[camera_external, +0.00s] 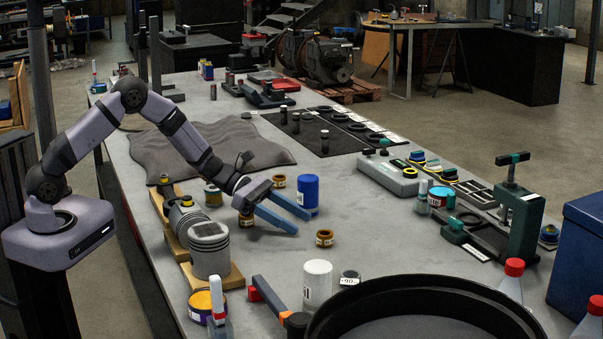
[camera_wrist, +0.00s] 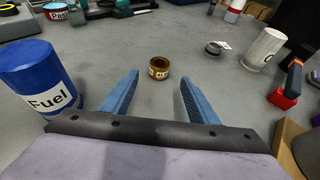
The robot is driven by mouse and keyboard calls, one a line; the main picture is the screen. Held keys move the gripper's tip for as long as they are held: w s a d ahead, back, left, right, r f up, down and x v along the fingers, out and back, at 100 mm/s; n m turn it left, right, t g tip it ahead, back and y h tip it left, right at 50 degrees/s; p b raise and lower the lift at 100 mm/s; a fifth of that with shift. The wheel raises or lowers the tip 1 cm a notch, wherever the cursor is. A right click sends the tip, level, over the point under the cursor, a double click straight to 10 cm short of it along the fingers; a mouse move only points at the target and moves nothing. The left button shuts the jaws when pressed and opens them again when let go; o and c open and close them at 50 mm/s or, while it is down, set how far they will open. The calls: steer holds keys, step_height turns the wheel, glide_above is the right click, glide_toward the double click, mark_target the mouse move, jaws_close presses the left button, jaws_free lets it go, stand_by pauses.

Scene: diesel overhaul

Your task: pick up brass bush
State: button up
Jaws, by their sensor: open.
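A short brass bush (camera_external: 325,238) with a white label stands upright on the grey bench, just beyond my fingertips. It also shows in the wrist view (camera_wrist: 159,68), roughly centred ahead of the gap between the fingers. My gripper (camera_external: 301,224) has two blue fingers spread wide apart, with nothing between the tips. In the wrist view my gripper (camera_wrist: 160,78) points toward the bush without touching it. Similar brass-coloured rings stand nearer my arm, one (camera_external: 246,219) beside the gripper and another (camera_external: 278,181) behind it; their labels are too small to read.
A blue Fuel can (camera_external: 308,194) stands close behind the fingers and at left in the wrist view (camera_wrist: 35,85). A white cylinder (camera_external: 318,283), a dark ring (camera_external: 350,278) and a red-ended tool (camera_external: 268,294) stand nearer the camera. A large black pan (camera_external: 410,300) fills the front.

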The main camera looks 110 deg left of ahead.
mark_target(318, 232)
steer(key=shift+p+x, duration=0.35)
steer(key=shift+x, duration=0.7)
steer(key=shift+w, duration=0.15)
steer(key=shift+p+x, duration=1.25)
steer(key=shift+x, duration=1.2)
steer(key=shift+a, duration=0.15)
steer(key=shift+c, duration=0.6)
steer(key=c, duration=1.2)
steer(key=shift+r, duration=0.1)
steer(key=shift+r+b, duration=1)
steer(key=shift+r, duration=4.05)
